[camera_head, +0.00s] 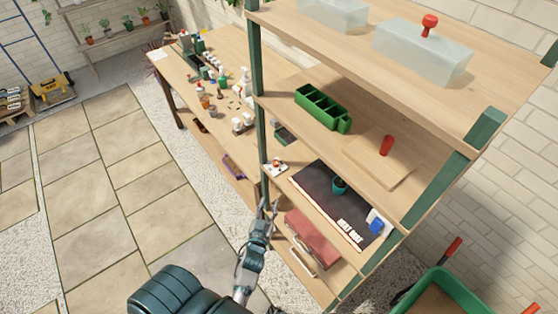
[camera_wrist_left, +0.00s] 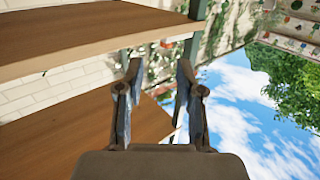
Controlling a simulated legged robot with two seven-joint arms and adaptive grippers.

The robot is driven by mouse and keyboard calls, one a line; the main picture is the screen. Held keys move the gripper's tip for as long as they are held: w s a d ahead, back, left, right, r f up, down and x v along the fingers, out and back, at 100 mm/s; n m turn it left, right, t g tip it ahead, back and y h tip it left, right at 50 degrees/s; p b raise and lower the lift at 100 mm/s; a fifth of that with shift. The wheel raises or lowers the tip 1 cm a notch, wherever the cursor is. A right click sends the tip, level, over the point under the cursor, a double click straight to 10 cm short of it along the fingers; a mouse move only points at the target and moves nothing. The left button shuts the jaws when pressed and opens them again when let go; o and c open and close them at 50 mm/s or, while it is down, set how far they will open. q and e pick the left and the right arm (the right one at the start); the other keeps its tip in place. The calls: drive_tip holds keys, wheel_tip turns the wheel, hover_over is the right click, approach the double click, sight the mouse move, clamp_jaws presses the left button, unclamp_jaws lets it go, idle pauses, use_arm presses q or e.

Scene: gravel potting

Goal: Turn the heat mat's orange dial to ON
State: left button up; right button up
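The heat mat (camera_head: 318,190) is a black sheet with white lettering, lying on a middle shelf in the head view. A small white control box (camera_head: 271,171) with an orange dial (camera_head: 277,162) sits at the shelf's left end, apart from the mat. The dial's setting is too small to read. My left gripper (camera_head: 268,207) is below and slightly left of the box in the picture, touching nothing I can make out. In the left wrist view its two fingers (camera_wrist_left: 158,72) stand apart with nothing between them. A small orange-red spot (camera_wrist_left: 167,43) shows beyond them. My right gripper is not in view.
A green shelf post (camera_head: 257,95) rises close to the control box. A teal pot (camera_head: 340,185) stands on the mat. A red case (camera_head: 312,238) lies on the shelf below. A green divided tray (camera_head: 320,108) is on the shelf above. Open paved floor (camera_head: 100,220) lies left.

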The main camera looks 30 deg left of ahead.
sight(275, 165)
use_arm(q)
drive_tip(key=shift+t+y, duration=0.3)
drive_tip(key=r+x, duration=0.1)
drive_tip(key=x, duration=0.5)
drive_tip(key=p+x, duration=0.1)
drive_tip(key=x, duration=0.4)
drive_tip(key=a+r+x, duration=0.1)
drive_tip(key=x, duration=0.5)
drive_tip(key=shift+w+r, duration=0.1)
drive_tip(key=shift+r, duration=0.2)
drive_tip(key=shift+c, duration=0.3)
